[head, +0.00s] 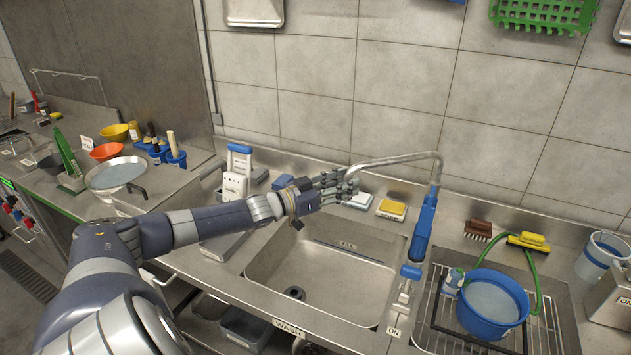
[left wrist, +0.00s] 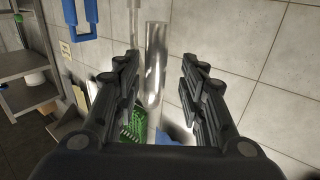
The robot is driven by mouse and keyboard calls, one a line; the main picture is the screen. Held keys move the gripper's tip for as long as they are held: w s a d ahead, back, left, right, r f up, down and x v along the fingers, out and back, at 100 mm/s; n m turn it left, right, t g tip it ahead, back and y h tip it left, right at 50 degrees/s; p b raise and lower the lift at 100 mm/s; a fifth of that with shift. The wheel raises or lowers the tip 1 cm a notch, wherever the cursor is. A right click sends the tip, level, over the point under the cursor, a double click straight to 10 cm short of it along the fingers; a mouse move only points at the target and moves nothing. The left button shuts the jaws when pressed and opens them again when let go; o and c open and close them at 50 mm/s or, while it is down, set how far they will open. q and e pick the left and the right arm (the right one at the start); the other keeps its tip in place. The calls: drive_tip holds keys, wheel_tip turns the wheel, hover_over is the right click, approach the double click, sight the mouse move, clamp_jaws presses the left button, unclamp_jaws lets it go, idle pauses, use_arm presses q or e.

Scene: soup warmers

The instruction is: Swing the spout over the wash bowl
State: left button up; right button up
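The metal spout (head: 405,156) rises from a blue faucet body (head: 424,222) and reaches left across the back of the sink. Its free end is at my left gripper (head: 347,187), whose fingers partly hide it. In the left wrist view the shiny spout tube (left wrist: 155,65) lies between the fingers of my left gripper (left wrist: 160,68). The fingers are apart, with a gap on each side of the tube. The wash bowl (head: 335,290) is the steel sink basin in front, with a WASH label on its front edge. My right gripper is not in view.
A blue bucket (head: 492,303) stands on a wire grate right of the faucet. Sponges (head: 391,209), brushes and a white box (head: 234,187) line the back ledge. A pan (head: 117,173) and bowls sit at the left. The tiled wall is close behind the spout.

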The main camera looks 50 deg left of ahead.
use_arm(q)
drive_tip(key=v, duration=1.1)
drive_tip(key=shift+a, duration=0.2)
idle(0.4)
drive_tip(key=shift+f, duration=0.15)
idle(0.6)
